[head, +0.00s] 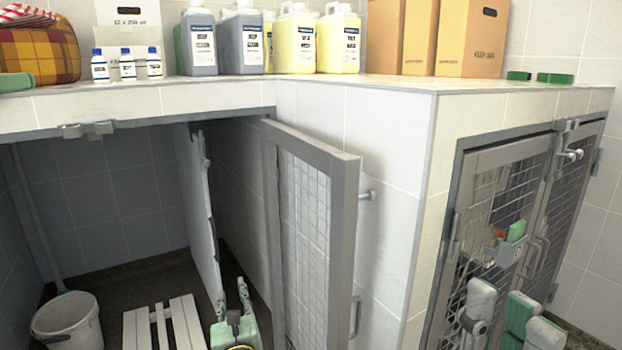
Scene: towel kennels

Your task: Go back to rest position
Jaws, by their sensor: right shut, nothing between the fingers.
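My right arm shows at the bottom right as white links with green caps, in front of the right-hand mesh door (500,200). I cannot make out my left gripper in the head view.
An open mesh door (312,215) sticks out toward me in the middle. Jugs (295,40) and cardboard boxes (470,40) stand on the tiled counter (340,90).

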